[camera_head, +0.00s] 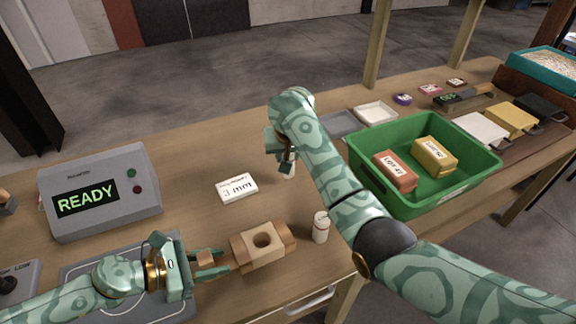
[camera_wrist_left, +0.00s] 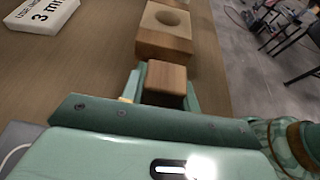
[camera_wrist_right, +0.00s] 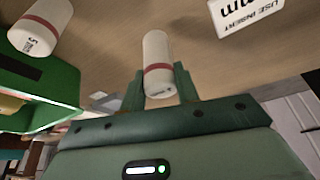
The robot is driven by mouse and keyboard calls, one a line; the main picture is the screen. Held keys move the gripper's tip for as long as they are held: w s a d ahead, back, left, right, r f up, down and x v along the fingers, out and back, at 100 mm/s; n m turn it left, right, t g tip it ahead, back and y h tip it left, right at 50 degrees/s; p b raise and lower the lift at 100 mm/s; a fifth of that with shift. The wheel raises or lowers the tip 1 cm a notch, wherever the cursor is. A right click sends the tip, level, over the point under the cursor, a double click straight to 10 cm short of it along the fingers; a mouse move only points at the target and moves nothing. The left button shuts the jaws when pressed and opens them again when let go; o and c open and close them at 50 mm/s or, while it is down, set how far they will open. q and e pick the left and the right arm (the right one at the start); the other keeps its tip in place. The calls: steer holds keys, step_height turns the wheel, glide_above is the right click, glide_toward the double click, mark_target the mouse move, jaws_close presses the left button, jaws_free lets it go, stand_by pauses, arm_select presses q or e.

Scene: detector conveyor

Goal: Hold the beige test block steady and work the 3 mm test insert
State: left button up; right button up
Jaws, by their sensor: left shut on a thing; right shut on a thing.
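The beige test block (camera_head: 262,243) lies on the table, with brown ends and a round hole in its top. My left gripper (camera_head: 215,262) is shut on its brown left end; the left wrist view shows the block's hole (camera_wrist_left: 168,18) facing up. My right gripper (camera_head: 284,165) is shut on a white cylindrical insert (camera_wrist_right: 157,62) with a red band, held above the table behind the block. The insert's size marking is too small to read. Another white insert (camera_head: 321,228) stands upright to the right of the block; it also shows in the right wrist view (camera_wrist_right: 40,27).
A white card (camera_head: 237,188) reading "3 mm" lies behind the block. A grey detector box (camera_head: 100,190) showing READY stands at the left. A green bin (camera_head: 408,207) with a red and a yellow pack is at the right. Bare table lies between card and detector.

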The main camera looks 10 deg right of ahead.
step_height(320, 180, up, 5)
steer(key=shift+w+a+r, duration=0.1)
steer(key=shift+r, duration=0.1)
step_height(320, 180, up, 3)
steer(key=a+n+y, duration=0.1)
steer(key=a+n, duration=0.1)
steer(key=n, duration=0.1)
steer(key=n+g+y, duration=0.3)
steer(key=n+g, duration=0.3)
steer(key=n, duration=1.3)
glide_above(261, 230)
steer(key=s, duration=0.1)
steer(key=f, duration=0.2)
steer(key=shift+n, duration=0.5)
steer(key=f, duration=0.3)
steer(key=s+f, duration=0.1)
steer(key=f, duration=0.6)
steer(key=shift+s+d, duration=0.1)
steer(key=shift+s, duration=0.1)
steer(key=shift+f, duration=0.1)
